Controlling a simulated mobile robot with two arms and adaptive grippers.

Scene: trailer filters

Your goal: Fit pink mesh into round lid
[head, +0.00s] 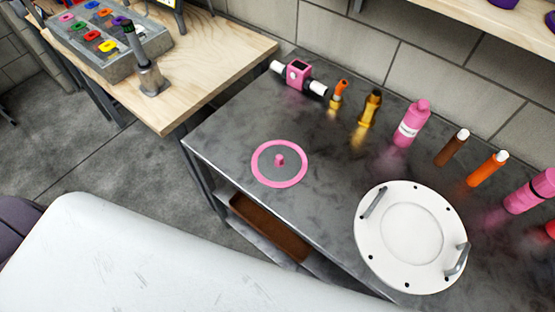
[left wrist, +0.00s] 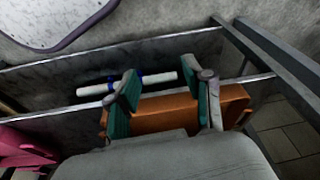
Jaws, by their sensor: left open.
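The pink mesh (head: 263,171), a grey mesh disc with a pink rim and a small pink knob at its centre, lies flat on the dark metal table (head: 330,190). The round lid (head: 410,237), white with two grey handles and dark holes around its rim, lies on the same table to the right of the mesh, apart from it. Neither gripper shows in the head view. In the left wrist view my left gripper (left wrist: 165,100) is open, with teal finger pads and nothing between them. The mesh and lid are not recognisable there. My right gripper is not in view.
Bottles and fittings, including a pink bottle (head: 411,124) and a pink valve (head: 299,74), line the table's back edge by the wall. A wooden bench (head: 215,50) stands at upper left. An orange-brown box (left wrist: 175,112) and white tube (left wrist: 100,90) show beyond my left fingers.

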